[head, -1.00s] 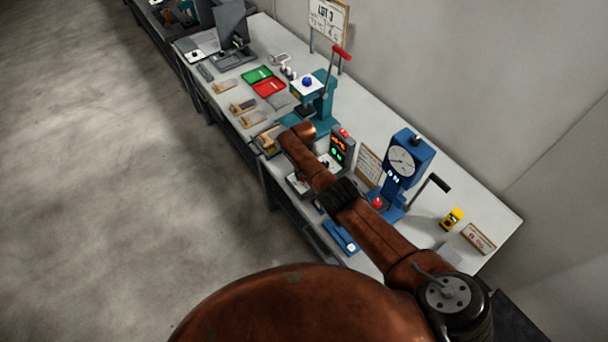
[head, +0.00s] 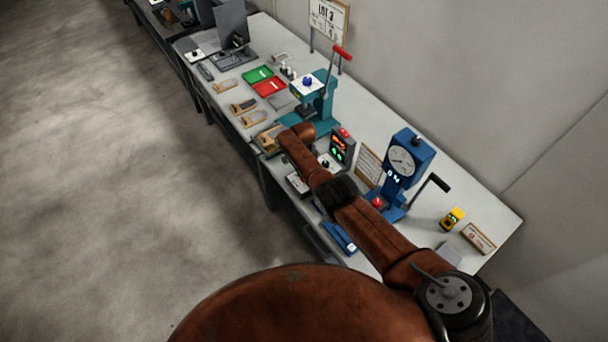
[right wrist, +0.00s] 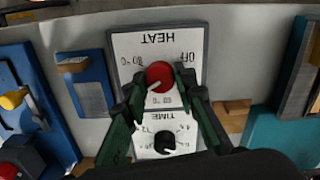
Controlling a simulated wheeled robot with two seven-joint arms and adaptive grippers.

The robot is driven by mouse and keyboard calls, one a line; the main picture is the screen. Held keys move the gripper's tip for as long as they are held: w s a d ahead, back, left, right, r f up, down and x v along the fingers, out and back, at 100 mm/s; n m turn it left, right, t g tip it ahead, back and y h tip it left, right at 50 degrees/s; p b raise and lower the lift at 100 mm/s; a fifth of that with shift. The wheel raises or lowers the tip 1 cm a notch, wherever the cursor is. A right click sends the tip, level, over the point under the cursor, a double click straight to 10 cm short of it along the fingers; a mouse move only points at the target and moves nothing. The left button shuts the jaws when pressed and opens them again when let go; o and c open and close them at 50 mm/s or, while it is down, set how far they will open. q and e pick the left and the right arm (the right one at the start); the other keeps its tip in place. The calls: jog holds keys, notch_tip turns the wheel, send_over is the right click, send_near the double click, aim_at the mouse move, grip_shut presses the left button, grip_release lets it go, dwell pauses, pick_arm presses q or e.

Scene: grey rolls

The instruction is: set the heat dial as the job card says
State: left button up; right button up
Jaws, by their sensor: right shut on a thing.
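The heat dial is a red knob (right wrist: 159,77) with a white pointer line, on a white panel marked HEAT (right wrist: 118,44), seen upside down in the right wrist view. OFF and several temperature marks surround it; the pointer slants toward the lower left of that view. My right gripper (right wrist: 160,90) is shut on the knob, one finger on each side. My left gripper is out of view.
A black TIME knob (right wrist: 165,142) sits close to the heat dial. A unit with lit displays (head: 341,147), a teal press (head: 322,100) and a blue gauge stand (head: 408,155) flank my arm. Green (head: 257,74) and red (head: 269,87) trays lie farther along the bench.

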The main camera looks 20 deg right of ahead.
jog(key=shift+w+d+r, duration=0.2)
jog(key=shift+w+r, duration=0.1)
jog(key=shift+w, duration=0.05)
jog(key=o, duration=1.2)
jog(key=shift+s+f, duration=0.2)
jog(key=shift+c, duration=0.2)
jog(key=shift+a, duration=0.1)
jog(key=shift+a+r, duration=0.2)
jog(key=shift+r, duration=0.4)
notch_tip(320, 180, up, 11)
jog(key=shift+d, duration=0.2)
jog(key=shift+f, duration=0.1)
